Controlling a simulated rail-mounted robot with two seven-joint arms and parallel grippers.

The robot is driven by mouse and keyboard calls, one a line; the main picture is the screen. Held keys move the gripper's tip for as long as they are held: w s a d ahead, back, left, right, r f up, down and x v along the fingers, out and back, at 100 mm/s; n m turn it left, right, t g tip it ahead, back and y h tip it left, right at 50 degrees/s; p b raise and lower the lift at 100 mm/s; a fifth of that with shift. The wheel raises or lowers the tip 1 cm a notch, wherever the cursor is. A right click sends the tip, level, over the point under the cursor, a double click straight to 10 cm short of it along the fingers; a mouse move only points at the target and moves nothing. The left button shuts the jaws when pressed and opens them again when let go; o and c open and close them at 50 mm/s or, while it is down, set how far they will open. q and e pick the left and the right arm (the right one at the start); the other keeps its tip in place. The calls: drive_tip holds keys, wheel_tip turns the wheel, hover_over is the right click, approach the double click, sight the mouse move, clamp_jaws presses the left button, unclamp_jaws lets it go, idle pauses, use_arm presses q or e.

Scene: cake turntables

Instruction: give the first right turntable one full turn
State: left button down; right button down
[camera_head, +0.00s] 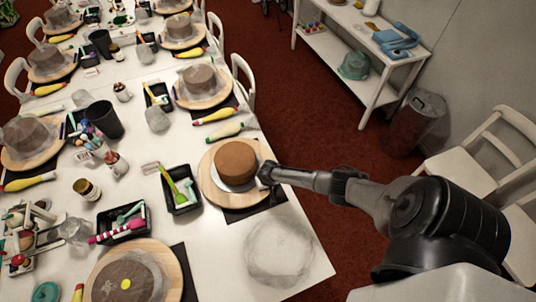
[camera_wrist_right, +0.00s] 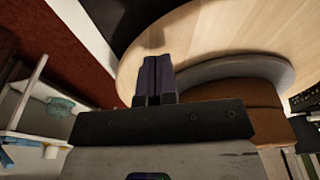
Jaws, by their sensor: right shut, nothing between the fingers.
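The first right turntable (camera_head: 228,199) is a round light-wood board on the table's right side. It carries a brown round cake (camera_head: 236,160) on a grey disc. My right gripper (camera_head: 266,176) is at the board's right rim, beside the cake. Its dark fingers (camera_wrist_right: 155,78) are shut with nothing between them. The right wrist view shows the wooden board (camera_wrist_right: 215,28), the grey disc (camera_wrist_right: 240,69) and the cake (camera_wrist_right: 252,108) close by the fingers. I cannot tell whether the fingertips touch the board. My left gripper is not in view.
A black tray (camera_head: 184,205) with a green tool stands left of the turntable. Another turntable (camera_head: 160,262) is at the front, and one (camera_head: 202,98) is further back. A green-tipped piping bag (camera_head: 232,131) lies behind. A round translucent smear (camera_head: 279,250) lies in front.

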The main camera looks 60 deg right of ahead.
drive_tip(key=shift+r, duration=0.55)
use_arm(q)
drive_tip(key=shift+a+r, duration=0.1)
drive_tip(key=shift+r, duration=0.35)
use_arm(e)
drive_tip(key=shift+f, duration=0.1)
